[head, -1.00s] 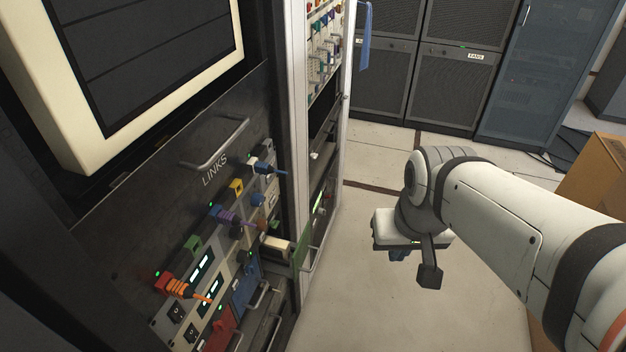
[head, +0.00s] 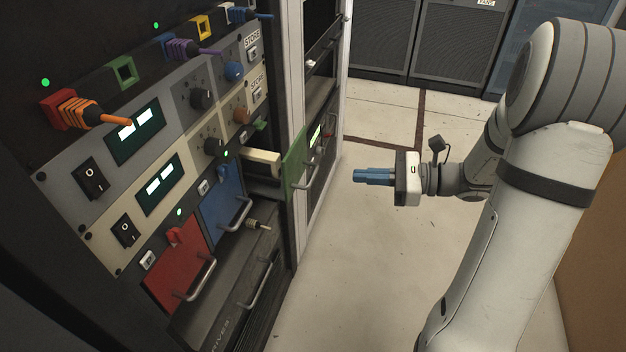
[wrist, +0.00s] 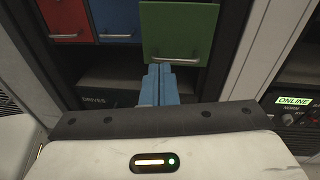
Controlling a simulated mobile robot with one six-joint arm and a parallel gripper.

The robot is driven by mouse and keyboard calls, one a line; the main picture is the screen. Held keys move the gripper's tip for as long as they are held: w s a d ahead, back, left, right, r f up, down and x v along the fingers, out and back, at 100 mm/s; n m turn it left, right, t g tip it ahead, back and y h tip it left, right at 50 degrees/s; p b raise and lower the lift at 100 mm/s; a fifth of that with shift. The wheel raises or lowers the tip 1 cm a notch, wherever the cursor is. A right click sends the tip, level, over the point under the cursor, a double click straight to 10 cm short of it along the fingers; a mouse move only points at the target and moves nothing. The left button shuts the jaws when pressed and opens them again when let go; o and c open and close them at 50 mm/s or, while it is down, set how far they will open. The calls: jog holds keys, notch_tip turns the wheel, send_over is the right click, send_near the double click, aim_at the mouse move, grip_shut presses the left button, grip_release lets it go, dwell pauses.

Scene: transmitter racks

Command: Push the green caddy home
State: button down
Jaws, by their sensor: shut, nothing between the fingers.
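The green caddy (head: 294,165) sticks out of its bay in the rack, its cream side showing behind the green front. In the wrist view its green front (wrist: 179,28) with a metal handle faces me at the top centre, nearer than the red and blue fronts. My gripper (head: 356,176) has blue fingers, shut and empty, pointing left at the rack. In the head view the fingertips are to the right of the caddy with a gap between. In the wrist view the fingertips (wrist: 159,68) show just below the caddy's handle; touching cannot be told there.
The red caddy (head: 178,268) and blue caddy (head: 222,208) sit left of the green one, further in. A drawer marked DRIVES (head: 225,300) with handles lies below. Knobs, switches and plugged cables are above. Floor (head: 350,270) between rack and arm is clear.

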notch_tip(320, 180, down, 2)
jog(key=w+d+f+m+t+b, duration=0.1)
jog(key=w+d+m+t, duration=0.1)
jog(key=b, duration=0.5)
send_near(300, 160)
jog(key=shift+y, duration=0.4)
jog(key=x, duration=0.4)
jog(key=f+x, duration=0.1)
jog(key=shift+w+a, duration=0.1)
jog(key=shift+a, duration=0.3)
jog(key=shift+w+a+r, duration=0.1)
jog(key=shift+w+a, duration=0.1)
jog(key=shift+a, duration=0.3)
